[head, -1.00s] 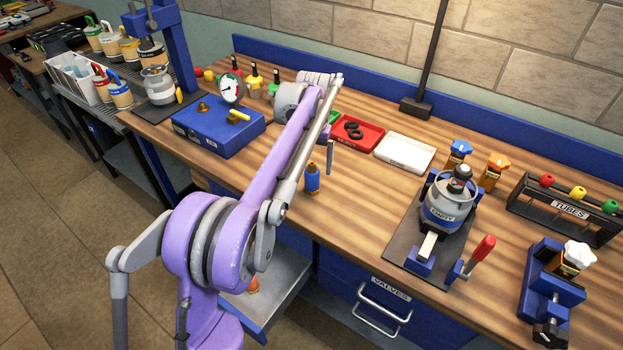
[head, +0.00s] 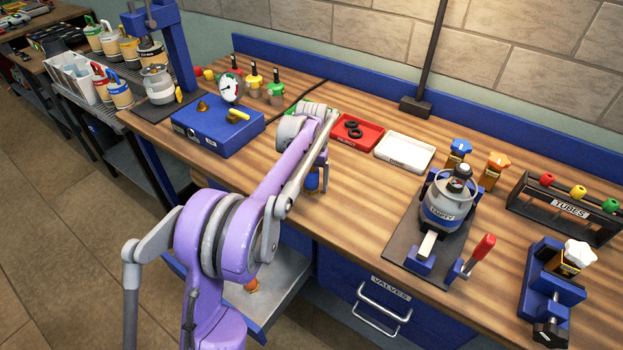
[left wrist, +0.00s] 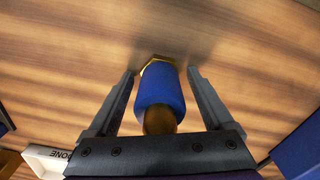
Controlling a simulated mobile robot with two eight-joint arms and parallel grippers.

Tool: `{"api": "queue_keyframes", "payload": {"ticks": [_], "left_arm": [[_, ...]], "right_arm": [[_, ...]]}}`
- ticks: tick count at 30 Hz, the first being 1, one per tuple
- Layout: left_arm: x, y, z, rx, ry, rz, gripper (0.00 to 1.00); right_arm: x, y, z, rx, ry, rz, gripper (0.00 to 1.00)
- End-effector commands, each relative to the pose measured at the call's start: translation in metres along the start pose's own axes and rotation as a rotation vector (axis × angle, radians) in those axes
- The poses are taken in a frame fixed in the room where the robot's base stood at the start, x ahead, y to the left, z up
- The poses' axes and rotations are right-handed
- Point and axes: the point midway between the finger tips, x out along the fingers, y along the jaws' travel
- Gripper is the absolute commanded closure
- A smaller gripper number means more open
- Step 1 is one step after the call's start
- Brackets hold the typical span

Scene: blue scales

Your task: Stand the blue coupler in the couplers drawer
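The blue coupler (head: 312,181), a blue sleeve with brass ends, stands on the bench near its front edge, partly hidden by my left gripper (head: 319,184). In the left wrist view the coupler (left wrist: 160,88) is between the two fingers of my left gripper (left wrist: 163,74). The gripper is open, with a gap showing on each side of the coupler. An open drawer (head: 284,294) below the bench edge holds a small orange-brass piece (head: 251,285); no label shows on it. My right gripper is not in view.
A shut drawer labelled VALVES (head: 386,297) is right of the open one. A blue box (head: 215,133) is at the left. A red tray (head: 369,136) and white tray (head: 405,151) lie behind. A dark mat (head: 407,246) with a canister is at the right.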

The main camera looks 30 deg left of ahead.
Motion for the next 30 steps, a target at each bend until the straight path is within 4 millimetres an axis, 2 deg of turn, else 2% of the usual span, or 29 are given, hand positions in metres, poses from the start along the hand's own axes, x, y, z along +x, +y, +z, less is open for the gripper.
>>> {"api": "queue_keyframes", "payload": {"ticks": [1,2,13,23,26,30], "left_arm": [[0.0,0.0,0.0,0.0,0.0,0.0,0.26],[0.0,0.0,0.0,0.0,0.0,0.0,0.31],[0.0,0.0,0.0,0.0,0.0,0.0,0.98],[-0.002,0.0,0.0,0.0,0.0,0.0,1.0],[-0.012,0.0,0.0,0.0,0.0,0.0,1.0],[-0.038,0.0,0.0,0.0,0.0,0.0,1.0]], "right_arm": [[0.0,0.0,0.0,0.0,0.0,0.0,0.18],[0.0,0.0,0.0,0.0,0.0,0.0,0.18],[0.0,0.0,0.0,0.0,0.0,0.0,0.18],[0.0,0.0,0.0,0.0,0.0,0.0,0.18],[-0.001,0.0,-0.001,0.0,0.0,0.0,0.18],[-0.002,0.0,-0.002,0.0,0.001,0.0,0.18]]}}
